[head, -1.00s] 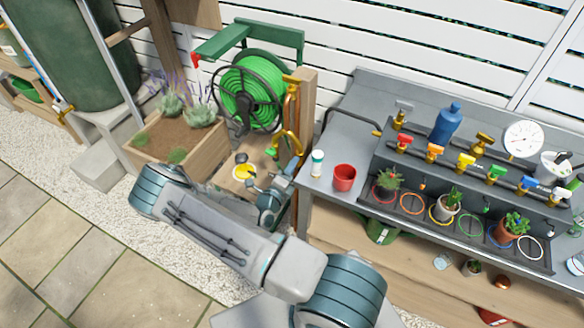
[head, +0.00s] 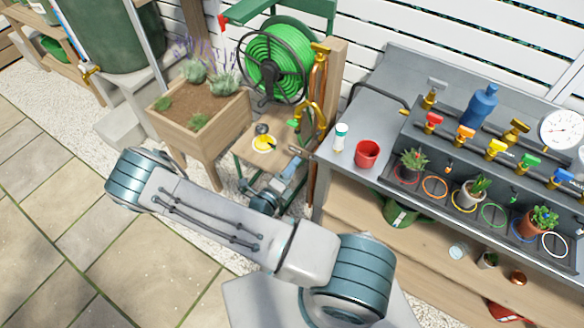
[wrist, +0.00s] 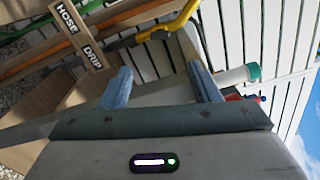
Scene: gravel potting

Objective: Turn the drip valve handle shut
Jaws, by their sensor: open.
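A wooden post (head: 331,70) beside the hose reel carries a brass tap (head: 320,50) at its top. I cannot tell surely which part is the drip valve handle. My gripper (wrist: 162,85) is open, with nothing between its two blue fingers. In the head view it is low by the post, partly hidden.
The grey bench (head: 362,112) stands right of the post, with a white bottle (head: 340,137) and red cup (head: 367,154) near its left end. A planter (head: 205,135) and a low stand with a yellow dish (head: 264,143) are to the left.

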